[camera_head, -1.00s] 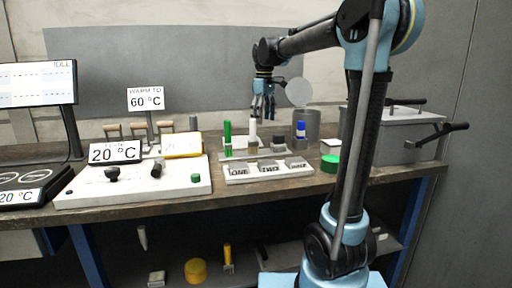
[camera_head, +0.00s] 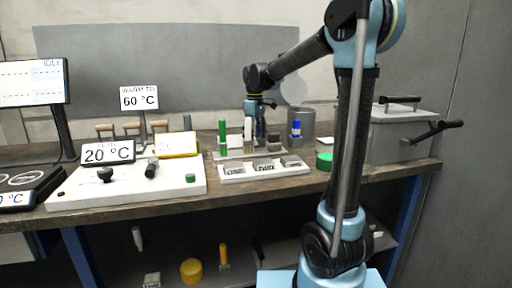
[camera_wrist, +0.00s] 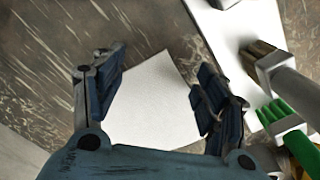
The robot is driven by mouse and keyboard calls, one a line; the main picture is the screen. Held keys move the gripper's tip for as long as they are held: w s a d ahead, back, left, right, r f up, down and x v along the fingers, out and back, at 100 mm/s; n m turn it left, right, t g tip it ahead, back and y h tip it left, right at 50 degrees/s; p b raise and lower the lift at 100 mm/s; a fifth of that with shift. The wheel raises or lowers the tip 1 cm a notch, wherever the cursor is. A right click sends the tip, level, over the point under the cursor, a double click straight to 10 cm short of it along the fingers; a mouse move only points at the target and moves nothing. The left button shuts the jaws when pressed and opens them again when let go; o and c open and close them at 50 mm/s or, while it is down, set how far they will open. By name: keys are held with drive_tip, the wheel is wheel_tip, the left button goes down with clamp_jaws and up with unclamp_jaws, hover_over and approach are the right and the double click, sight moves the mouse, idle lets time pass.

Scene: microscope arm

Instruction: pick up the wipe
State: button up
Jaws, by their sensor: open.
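The wipe (camera_wrist: 150,105) is a white, flat square lying on the bench in the wrist view. I cannot make it out in the head view, where the rack and my gripper stand in that area. My gripper (camera_wrist: 160,72) is open and empty above the wipe, with one finger to each side of it in the wrist view. The gap between fingertips and wipe is hard to judge.
A white labelled tray (camera_head: 290,170) lies in front.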

drive_tip(key=shift+f, duration=0.55)
drive_tip(key=shift+f, duration=0.25)
drive_tip(key=shift+s, duration=0.1)
drive_tip(key=c, duration=0.7)
drive_tip(key=shift+r, duration=0.1)
wheel_tip(320, 180, up, 2)
drive_tip(key=shift+r, duration=0.2)
drive_tip(key=c, duration=0.8)
wheel_tip(320, 180, up, 9)
drive_tip(key=shift+f, duration=0.1)
clamp_jaws()
drive_tip(key=shift+r, duration=0.3)
